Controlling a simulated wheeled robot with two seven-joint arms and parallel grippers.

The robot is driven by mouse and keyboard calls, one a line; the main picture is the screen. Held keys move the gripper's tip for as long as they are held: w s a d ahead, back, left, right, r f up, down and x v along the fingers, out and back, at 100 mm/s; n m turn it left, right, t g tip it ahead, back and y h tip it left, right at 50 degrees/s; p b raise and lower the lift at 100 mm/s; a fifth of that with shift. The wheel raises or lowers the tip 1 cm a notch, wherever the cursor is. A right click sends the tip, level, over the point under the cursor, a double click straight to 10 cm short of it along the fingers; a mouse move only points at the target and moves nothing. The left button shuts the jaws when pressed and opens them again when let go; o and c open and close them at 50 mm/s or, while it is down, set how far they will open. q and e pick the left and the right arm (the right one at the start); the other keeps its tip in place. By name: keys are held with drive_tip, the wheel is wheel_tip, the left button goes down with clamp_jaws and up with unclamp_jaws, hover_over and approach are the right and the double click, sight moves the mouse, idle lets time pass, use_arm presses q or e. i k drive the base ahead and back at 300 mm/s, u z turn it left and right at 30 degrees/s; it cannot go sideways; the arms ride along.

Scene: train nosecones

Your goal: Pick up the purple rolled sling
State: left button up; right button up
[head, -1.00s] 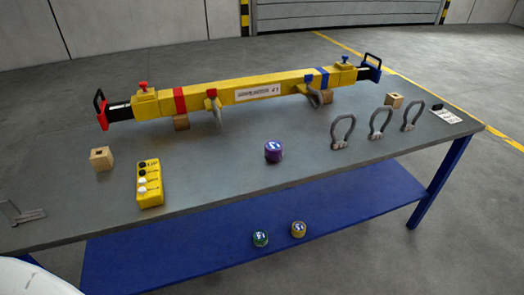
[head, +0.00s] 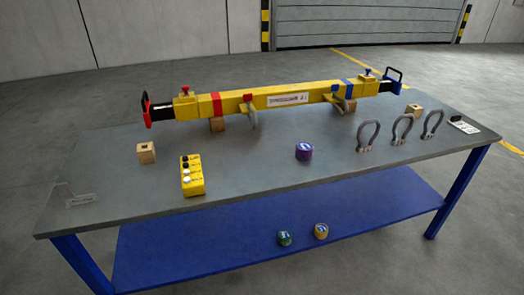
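The purple rolled sling (head: 304,151) is a short upright cylinder with a white mark on it. It stands on the grey table top (head: 250,178) in front of the yellow beam, near the middle. Nothing touches it. Neither of my grippers shows in the head view.
A yellow spreader beam (head: 285,98) rests on wooden blocks along the back. A yellow control box (head: 192,175) and a wooden block (head: 146,153) stand left of the sling, several grey shackles (head: 368,136) right. Green (head: 284,238) and orange (head: 321,231) rolls sit on the blue lower shelf (head: 220,245).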

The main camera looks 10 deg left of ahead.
sight(303, 150)
drive_tip(key=u, duration=0.75)
drive_tip(key=i, duration=0.5)
